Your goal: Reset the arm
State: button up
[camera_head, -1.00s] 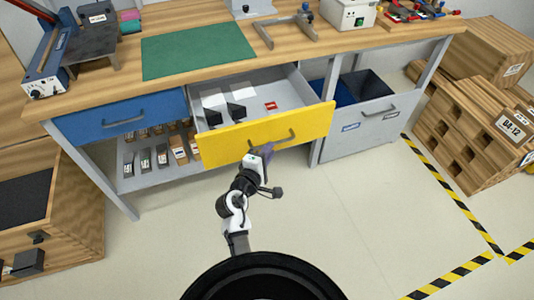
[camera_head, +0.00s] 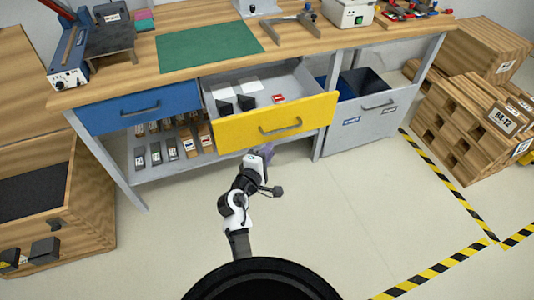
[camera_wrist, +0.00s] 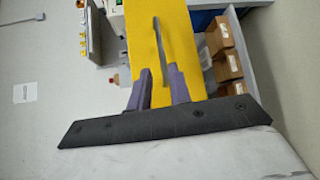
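My gripper (camera_head: 266,150) is at the end of my arm, just below the lower edge of the yellow drawer front (camera_head: 240,134) in the head view. In the wrist view its two purple fingers (camera_wrist: 159,70) are apart with nothing held between them. The grey drawer handle (camera_wrist: 158,38) lies beyond the fingertips, apart from them; it also shows in the head view (camera_head: 281,127). The drawer is pulled out from the workbench.
The open drawer holds black and white items and a red one (camera_head: 278,98). A closed blue drawer (camera_head: 140,108) is to its left. A grey bin (camera_head: 370,121) stands right, wooden crates (camera_head: 480,125) farther right. A wooden cabinet (camera_head: 90,225) is at left. The front floor is clear.

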jog(key=shift+s+a, duration=0.15)
jog(key=shift+s, duration=0.1)
dwell(0.4)
